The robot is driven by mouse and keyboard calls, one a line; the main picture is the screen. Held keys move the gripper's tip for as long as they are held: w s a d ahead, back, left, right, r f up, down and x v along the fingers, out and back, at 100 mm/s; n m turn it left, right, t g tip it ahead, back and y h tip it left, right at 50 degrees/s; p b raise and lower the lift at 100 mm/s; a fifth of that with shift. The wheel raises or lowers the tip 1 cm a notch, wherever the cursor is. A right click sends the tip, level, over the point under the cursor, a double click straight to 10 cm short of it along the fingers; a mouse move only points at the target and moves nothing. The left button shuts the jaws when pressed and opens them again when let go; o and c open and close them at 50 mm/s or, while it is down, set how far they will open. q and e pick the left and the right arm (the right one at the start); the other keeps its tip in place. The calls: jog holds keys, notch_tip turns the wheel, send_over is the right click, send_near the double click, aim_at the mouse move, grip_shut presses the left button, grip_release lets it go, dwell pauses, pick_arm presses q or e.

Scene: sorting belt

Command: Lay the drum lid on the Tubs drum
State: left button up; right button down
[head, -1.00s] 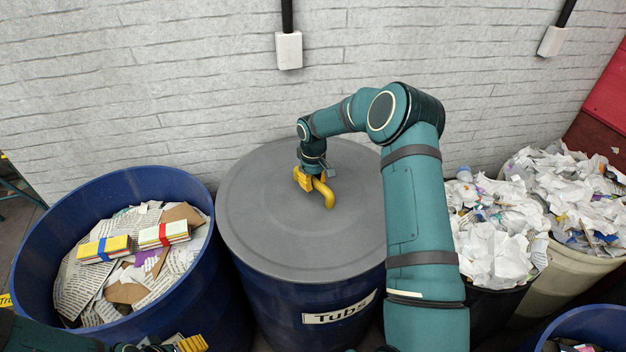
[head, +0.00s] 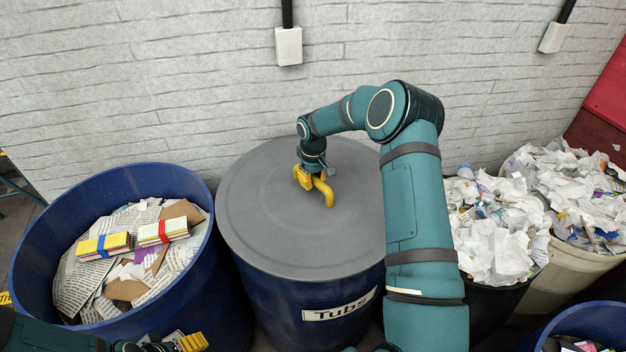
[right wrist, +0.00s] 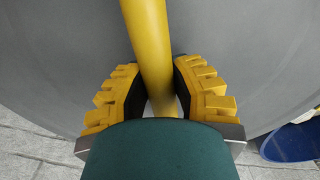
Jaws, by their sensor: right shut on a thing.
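The grey drum lid (head: 270,225) lies over the mouth of the blue Tubs drum (head: 300,300), whose white label reads "Tubs". It looks level and covers the opening; I cannot tell whether a small gap is left under its rim. My right gripper (head: 306,178) is at the lid's yellow handle (head: 325,192). In the right wrist view the two yellow-padded fingers of my right gripper (right wrist: 160,100) are closed on either side of the yellow handle bar (right wrist: 148,45). My left gripper (head: 190,343) shows only partly at the bottom edge; its jaws are unclear.
A blue drum (head: 50,235) with paper and banded bundles stands left. Bins of crumpled white paper (head: 500,235) stand right, and another blue bin (head: 600,318) is at the lower right. A grey brick wall (head: 180,80) is close behind.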

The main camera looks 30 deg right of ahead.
jog(key=c, duration=0.8)
grip_release()
jog(key=shift+f, duration=0.15)
notch_tip(320, 180, up, 12)
jog(key=shift+r, duration=0.15)
